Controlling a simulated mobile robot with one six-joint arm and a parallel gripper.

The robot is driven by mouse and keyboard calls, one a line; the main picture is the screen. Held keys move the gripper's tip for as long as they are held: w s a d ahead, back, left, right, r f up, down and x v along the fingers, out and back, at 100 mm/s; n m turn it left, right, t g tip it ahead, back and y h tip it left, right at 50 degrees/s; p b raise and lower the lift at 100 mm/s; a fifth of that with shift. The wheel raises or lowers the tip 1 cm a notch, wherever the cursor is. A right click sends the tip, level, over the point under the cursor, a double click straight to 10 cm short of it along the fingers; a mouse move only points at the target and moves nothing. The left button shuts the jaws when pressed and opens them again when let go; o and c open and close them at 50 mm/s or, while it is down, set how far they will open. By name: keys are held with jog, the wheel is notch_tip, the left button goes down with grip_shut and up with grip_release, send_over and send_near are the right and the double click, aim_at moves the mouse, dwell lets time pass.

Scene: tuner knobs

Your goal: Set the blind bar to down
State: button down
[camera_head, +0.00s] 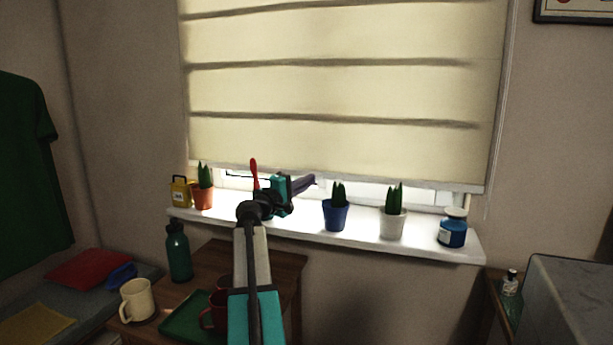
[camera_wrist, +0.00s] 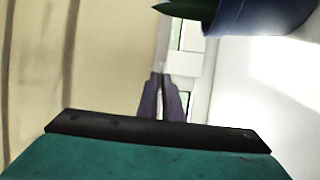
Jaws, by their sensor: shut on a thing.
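The cream blind (camera_head: 330,95) hangs over most of the window, and its pale bottom bar (camera_head: 410,182) is a little above the sill, with a bright strip of window below. My gripper (camera_head: 312,180), with purple fingers and a teal body, is at the bar, left of the blue pot. In the wrist view my gripper (camera_wrist: 161,80) has its fingers close together at the blind's lower edge, shut on the bar. The blind (camera_wrist: 90,60) fills the left of that view. The exact contact at the fingertips is small and hard to see.
The white sill (camera_head: 300,222) holds an orange pot (camera_head: 203,198), a blue pot (camera_head: 335,214), a white pot (camera_head: 393,225), a blue jar (camera_head: 453,232) and a yellow tin (camera_head: 180,191). A red upright thing (camera_head: 254,172) stands behind my arm. A wooden table (camera_head: 265,262) with mugs is below.

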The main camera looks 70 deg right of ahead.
jog(key=shift+d+f+b, duration=0.1)
jog(key=shift+f+b, duration=0.35)
jog(key=shift+f, duration=1)
jog(key=c, duration=1.9)
grip_release()
jog(key=shift+d+f, duration=0.1)
jog(key=shift+v, duration=0.9)
jog(key=p+v, duration=0.1)
jog(key=v, duration=1.1)
